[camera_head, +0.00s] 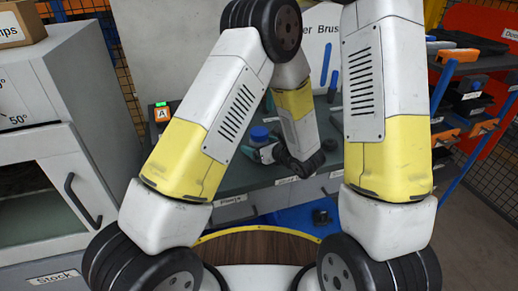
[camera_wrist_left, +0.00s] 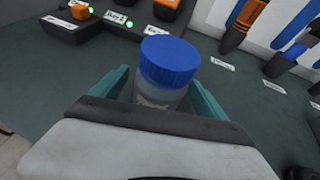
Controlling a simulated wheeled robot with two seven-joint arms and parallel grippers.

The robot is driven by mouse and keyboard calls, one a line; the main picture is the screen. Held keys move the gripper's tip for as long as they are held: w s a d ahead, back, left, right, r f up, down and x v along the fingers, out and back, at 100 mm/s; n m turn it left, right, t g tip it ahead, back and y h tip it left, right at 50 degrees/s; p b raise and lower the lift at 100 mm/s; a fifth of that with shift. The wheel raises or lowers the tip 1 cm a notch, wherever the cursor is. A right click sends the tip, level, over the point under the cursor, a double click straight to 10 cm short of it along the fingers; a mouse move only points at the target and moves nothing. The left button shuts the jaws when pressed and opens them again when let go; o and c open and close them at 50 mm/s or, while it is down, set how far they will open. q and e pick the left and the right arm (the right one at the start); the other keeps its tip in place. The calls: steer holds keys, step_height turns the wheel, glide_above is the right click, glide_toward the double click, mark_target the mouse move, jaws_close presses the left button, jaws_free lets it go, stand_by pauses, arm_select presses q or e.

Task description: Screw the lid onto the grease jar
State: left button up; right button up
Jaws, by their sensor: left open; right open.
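The grease jar (camera_wrist_left: 160,96) is a clear jar with pale contents, standing on the grey worktop. A ribbed blue lid (camera_wrist_left: 168,60) sits on its top; I cannot tell how tightly it is screwed. The blue lid also shows in the head view (camera_head: 259,133). My left gripper (camera_wrist_left: 155,92) has its teal fingers open, one on each side of the jar, and its palm hides the jar's lower part. In the head view, my left gripper (camera_head: 264,152) is low beside the jar. My right arm rises out of the top of the head view and its gripper is not visible.
A grey cabinet (camera_head: 50,160) is at left, a tool shelf (camera_head: 465,90) at right. A blue tray (camera_head: 295,218) lies below the worktop.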

arm_select(q)
steer(key=shift+x, duration=1.5)
steer(key=shift+r, duration=0.1)
jaws_close()
